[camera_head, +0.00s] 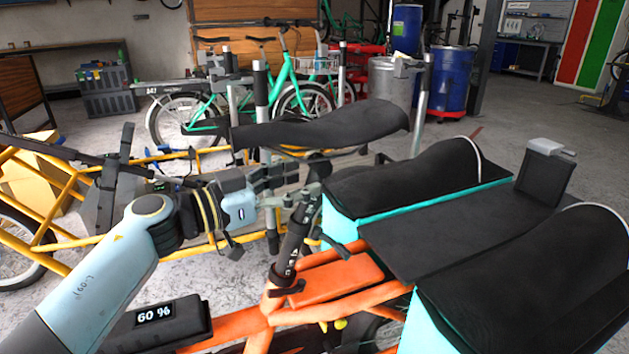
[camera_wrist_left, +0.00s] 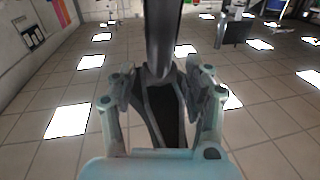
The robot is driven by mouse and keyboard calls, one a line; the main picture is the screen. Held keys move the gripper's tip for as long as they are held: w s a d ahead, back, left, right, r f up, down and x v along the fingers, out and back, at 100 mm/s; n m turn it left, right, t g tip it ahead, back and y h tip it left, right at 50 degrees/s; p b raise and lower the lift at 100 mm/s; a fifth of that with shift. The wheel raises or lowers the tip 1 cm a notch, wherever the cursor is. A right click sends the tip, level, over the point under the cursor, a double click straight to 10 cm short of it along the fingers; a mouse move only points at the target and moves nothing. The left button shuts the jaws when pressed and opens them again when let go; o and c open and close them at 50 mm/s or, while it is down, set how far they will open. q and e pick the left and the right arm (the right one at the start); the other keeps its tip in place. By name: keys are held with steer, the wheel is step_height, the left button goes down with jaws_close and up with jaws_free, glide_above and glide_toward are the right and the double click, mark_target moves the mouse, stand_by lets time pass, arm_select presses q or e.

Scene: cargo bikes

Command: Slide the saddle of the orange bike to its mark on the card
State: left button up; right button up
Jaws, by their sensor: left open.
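The orange bike (camera_head: 330,282) stands in front of me at the lower middle of the head view. Its black upright post (camera_head: 288,256) bears white marks too small to read and leans a little right. A long black saddle (camera_head: 325,127) shows above and behind my left gripper (camera_head: 298,182); I cannot tell for sure that it sits on this post. My left gripper is open, with its fingers pointing right beside the upper post. In the left wrist view, a dark shaft (camera_wrist_left: 161,40) comes down between the open fingers (camera_wrist_left: 160,95). I cannot make out the card. My right gripper is not in view.
Black padded panniers with turquoise sides (camera_head: 350,225) fill the right. A black box with a 60 % display (camera_head: 155,318) lies lower left. A yellow frame (camera_head: 60,232) stands left, and green bikes (camera_head: 285,75) and blue drums (camera_head: 452,80) stand behind.

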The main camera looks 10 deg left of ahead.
mark_target(308, 179)
arm_select(q)
steer(key=x, duration=0.2)
steer(key=shift+w+d+f+b, duration=0.1)
steer(key=shift+w+d+b, duration=0.15)
steer(key=shift+b, duration=0.05)
steer(key=shift+w+d, duration=0.4)
steer(key=shift+d, duration=0.05)
steer(key=c, duration=0.4)
jaws_close()
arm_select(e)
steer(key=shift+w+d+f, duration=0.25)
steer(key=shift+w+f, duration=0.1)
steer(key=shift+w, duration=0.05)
